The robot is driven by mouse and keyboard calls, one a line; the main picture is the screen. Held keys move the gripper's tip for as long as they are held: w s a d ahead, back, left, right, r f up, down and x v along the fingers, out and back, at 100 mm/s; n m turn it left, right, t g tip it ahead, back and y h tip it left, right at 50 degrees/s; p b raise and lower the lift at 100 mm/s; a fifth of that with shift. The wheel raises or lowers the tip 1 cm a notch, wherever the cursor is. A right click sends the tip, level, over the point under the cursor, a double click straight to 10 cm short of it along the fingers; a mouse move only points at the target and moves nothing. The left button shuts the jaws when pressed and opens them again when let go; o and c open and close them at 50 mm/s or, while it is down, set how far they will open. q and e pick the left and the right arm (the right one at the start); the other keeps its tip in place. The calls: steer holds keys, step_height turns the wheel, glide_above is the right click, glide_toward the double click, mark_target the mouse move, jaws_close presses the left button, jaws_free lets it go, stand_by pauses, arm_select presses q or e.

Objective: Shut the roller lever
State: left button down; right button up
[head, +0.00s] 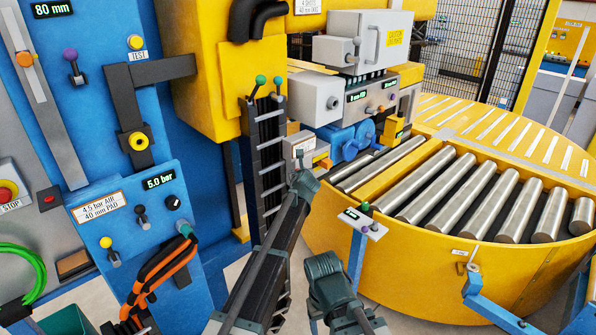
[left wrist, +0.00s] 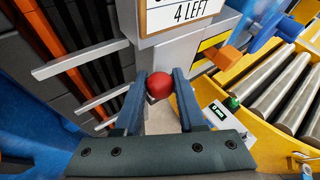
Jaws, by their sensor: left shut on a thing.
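My left gripper (head: 301,160) is at the front of a small grey box (head: 299,146) left of the roller table. In the left wrist view, its two blue fingers (left wrist: 158,98) are shut on a round red knob (left wrist: 159,85). The knob sits under a label ending in "4 LEFT" (left wrist: 184,12). The head view hides the knob behind my gripper. I cannot read a roller label on it. My right gripper (head: 322,266) is lower, in front of the yellow turntable; its fingers do not show clearly.
A yellow turntable with steel rollers (head: 475,200) fills the right. A small stand with a green knob (head: 365,207) is close right of my left gripper. An orange lever (head: 325,163) is beside the grey box. A blue panel (head: 130,215) with several levers stands left.

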arm_select(q)
steer(key=shift+w+r, duration=0.1)
stand_by(0.3)
steer(key=c, duration=0.5)
jaws_free()
steer(key=p+v, duration=0.5)
steer(key=v, duration=0.9)
steer(key=shift+p, duration=0.3)
steer(key=shift+w+d, duration=0.1)
